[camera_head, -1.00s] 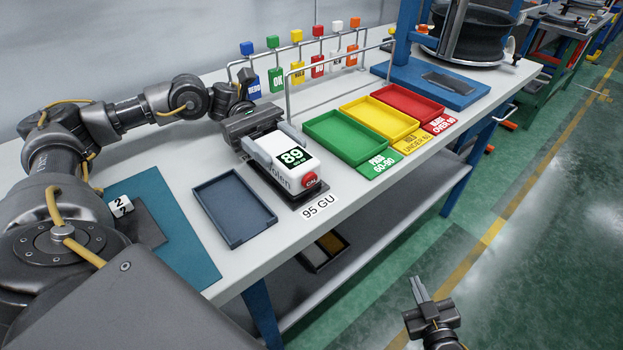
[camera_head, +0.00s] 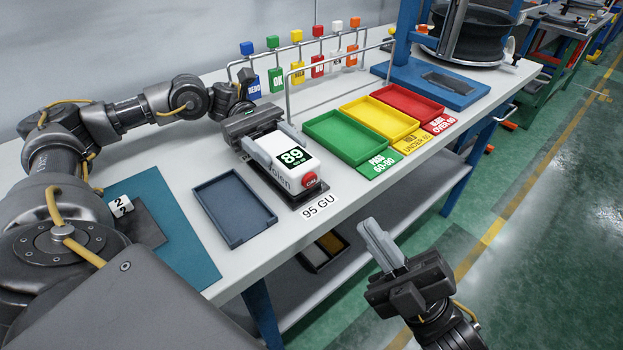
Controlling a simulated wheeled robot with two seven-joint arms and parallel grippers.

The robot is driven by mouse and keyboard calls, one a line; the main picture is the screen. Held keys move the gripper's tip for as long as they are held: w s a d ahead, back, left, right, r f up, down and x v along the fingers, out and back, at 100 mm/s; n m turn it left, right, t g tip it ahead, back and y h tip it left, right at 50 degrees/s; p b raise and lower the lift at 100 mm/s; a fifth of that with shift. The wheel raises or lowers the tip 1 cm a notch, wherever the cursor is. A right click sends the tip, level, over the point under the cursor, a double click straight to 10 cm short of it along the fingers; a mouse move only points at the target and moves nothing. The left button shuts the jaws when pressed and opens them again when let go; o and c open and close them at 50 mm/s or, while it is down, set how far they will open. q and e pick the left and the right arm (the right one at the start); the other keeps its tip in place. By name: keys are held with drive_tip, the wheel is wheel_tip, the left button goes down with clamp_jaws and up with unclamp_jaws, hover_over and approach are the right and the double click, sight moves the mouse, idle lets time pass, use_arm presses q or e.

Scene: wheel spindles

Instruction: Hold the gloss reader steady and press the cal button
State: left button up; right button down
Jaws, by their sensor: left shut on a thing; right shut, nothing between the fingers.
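The gloss reader (camera_head: 283,150) is a white box on a dark base on the bench, with a green-and-black display reading 89. Its red cal button (camera_head: 310,180) is on the end facing the bench's front edge. My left gripper (camera_head: 270,138) is at the reader's back end, its fingers shut on the gloss reader and partly hidden by it. My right gripper (camera_head: 375,240) is shut and empty, in front of the bench edge, below and to the right of the cal button and apart from it.
A label reading 95 GU (camera_head: 318,207) lies in front of the reader. An empty dark blue tray (camera_head: 235,240) sits to its left. Green (camera_head: 340,160), yellow (camera_head: 378,103) and red (camera_head: 425,97) trays stand to its right. A wire rail (camera_head: 287,95) runs behind them.

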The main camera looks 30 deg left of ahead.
sight(327, 212)
use_arm(q)
drive_tip(key=shift+f, duration=0.35)
use_arm(e)
drive_tip(key=shift+w+a, duration=0.4)
drive_tip(key=shift+a, duration=1)
drive_tip(key=shift+w+a, duration=0.45)
drive_tip(key=shift+a, duration=0.95)
drive_tip(key=shift+w+a, duration=0.4)
drive_tip(key=shift+a, duration=1)
drive_tip(key=shift+a, duration=0.1)
drive_tip(key=shift+w+a, duration=0.2)
drive_tip(key=shift+a, duration=0.15)
